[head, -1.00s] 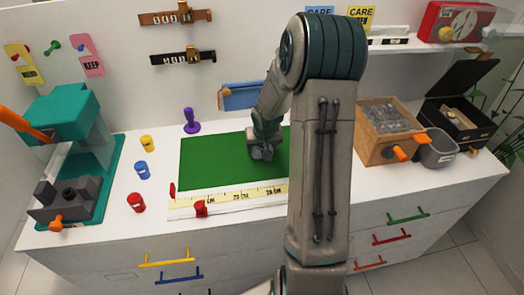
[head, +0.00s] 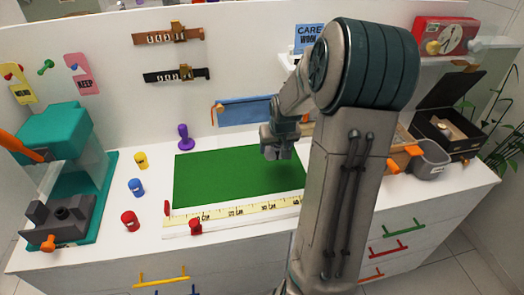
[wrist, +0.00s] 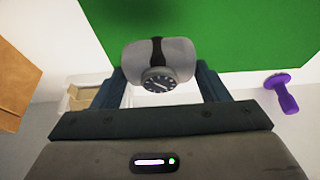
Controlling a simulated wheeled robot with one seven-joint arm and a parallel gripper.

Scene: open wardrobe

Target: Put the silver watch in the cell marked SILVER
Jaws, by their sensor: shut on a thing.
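My gripper (head: 277,152) is over the right part of the green mat in the head view. In the wrist view my gripper (wrist: 161,75) is shut on a rounded grey cushion that carries a watch (wrist: 158,80). The watch has a dark dial, a grey metallic case and a black strap. The watch is too small to make out in the head view. An open black box (head: 422,118) with a pale item inside stands at the right of the counter. I cannot read a SILVER mark in either view.
The green mat (head: 225,178) lies mid-counter, with a yellow ruler (head: 232,212) along its front. A purple stamp-like piece (head: 184,138) stands behind it. A teal machine (head: 60,140) is at left. A grey tub (head: 430,158) sits at right. My arm hides part of the right side.

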